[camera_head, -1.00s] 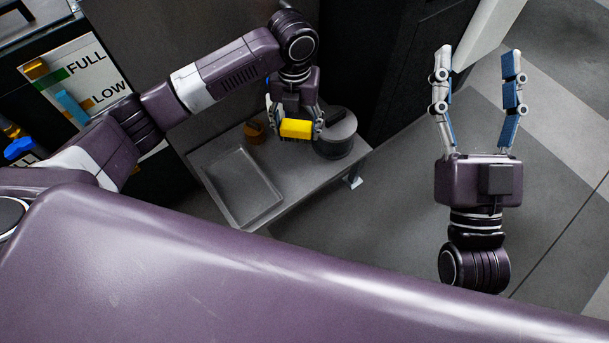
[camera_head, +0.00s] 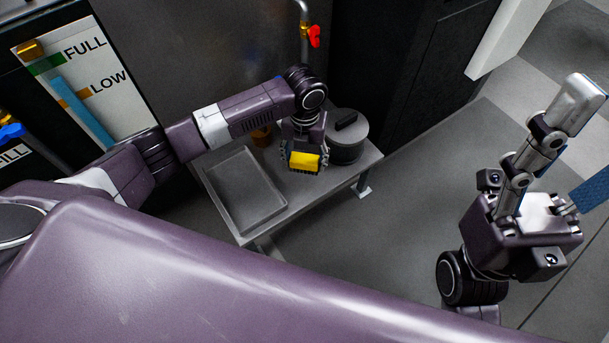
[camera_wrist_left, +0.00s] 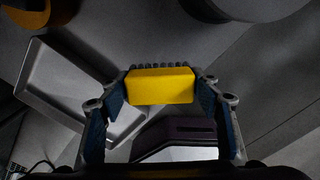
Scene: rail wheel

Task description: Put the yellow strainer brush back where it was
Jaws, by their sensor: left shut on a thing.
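The yellow strainer brush (camera_head: 305,161) is a yellow block with dark bristles along one side. My left gripper (camera_head: 303,165) is shut on it, with one finger at each end. In the left wrist view the brush (camera_wrist_left: 160,86) sits level between the blue-padded fingers, dark bristle tips showing along its far edge. In the head view the brush appears over the grey bench (camera_head: 300,194), between the tray and the round pot. Its height above the bench is hard to tell. My right gripper (camera_head: 585,145) is open and empty at the right, over the floor.
A shallow grey tray (camera_head: 246,192) lies on the bench's left part. A grey lidded pot (camera_head: 349,146) with a dark handle stands at the back right. An orange-brown object (camera_head: 261,137) is behind my left arm. A red-handled tap (camera_head: 314,37) is on the back wall.

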